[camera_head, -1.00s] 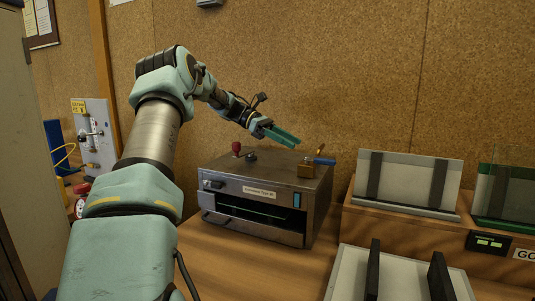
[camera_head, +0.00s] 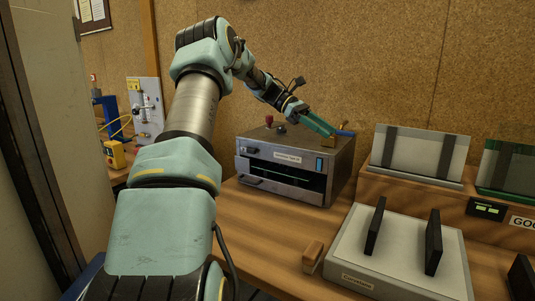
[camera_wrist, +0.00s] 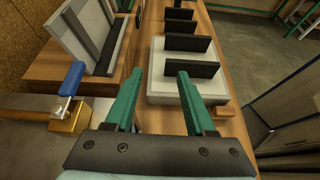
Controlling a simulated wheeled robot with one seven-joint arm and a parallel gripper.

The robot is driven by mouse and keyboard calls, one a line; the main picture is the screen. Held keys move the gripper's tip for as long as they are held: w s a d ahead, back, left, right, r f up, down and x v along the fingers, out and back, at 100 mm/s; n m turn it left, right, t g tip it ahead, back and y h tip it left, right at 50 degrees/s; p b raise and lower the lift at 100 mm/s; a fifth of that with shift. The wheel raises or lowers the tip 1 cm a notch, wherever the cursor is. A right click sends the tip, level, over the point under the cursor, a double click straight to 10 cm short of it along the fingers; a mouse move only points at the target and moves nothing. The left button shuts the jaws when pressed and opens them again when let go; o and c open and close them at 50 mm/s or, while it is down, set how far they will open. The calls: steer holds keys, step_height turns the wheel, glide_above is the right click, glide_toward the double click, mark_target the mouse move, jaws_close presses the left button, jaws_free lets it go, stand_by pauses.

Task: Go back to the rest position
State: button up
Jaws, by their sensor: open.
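My gripper (camera_head: 318,124) has green fingers and is above the top of a grey metal box machine (camera_head: 297,154) with a dark front slot. In the wrist view my gripper (camera_wrist: 158,95) is open, with its two green fingers apart and nothing between them. A brass block with a blue handle (camera_head: 338,136) stands on the machine's right top edge, close to the fingers in the head view. In the wrist view the blue handle (camera_wrist: 72,79) is left of the fingers, apart from them.
A white base with black uprights (camera_head: 398,258) stands on the wooden bench (camera_head: 262,228), beside a small wooden block (camera_head: 313,256). Behind it, a tilted panel (camera_head: 418,154) and a green glass panel (camera_head: 502,165) stand on a raised wooden shelf. A corkboard wall (camera_head: 350,60) closes the back.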

steer(key=s+a+f+m+t+y, duration=0.4)
steer(key=s+a+f+m+y, duration=0.1)
steer(key=s+a, duration=0.6)
steer(key=s+a+f+m+t+y, duration=0.4)
steer(key=s+a+f+m, duration=0.3)
steer(key=s+a, duration=0.5)
step_height(320, 180, down, 2)
steer(key=shift+s+m+y, duration=0.3)
steer(key=shift+s+y, duration=0.5)
steer(key=shift+s, duration=0.05)
steer(key=shift+a, duration=0.1)
steer(key=shift+c, duration=0.2)
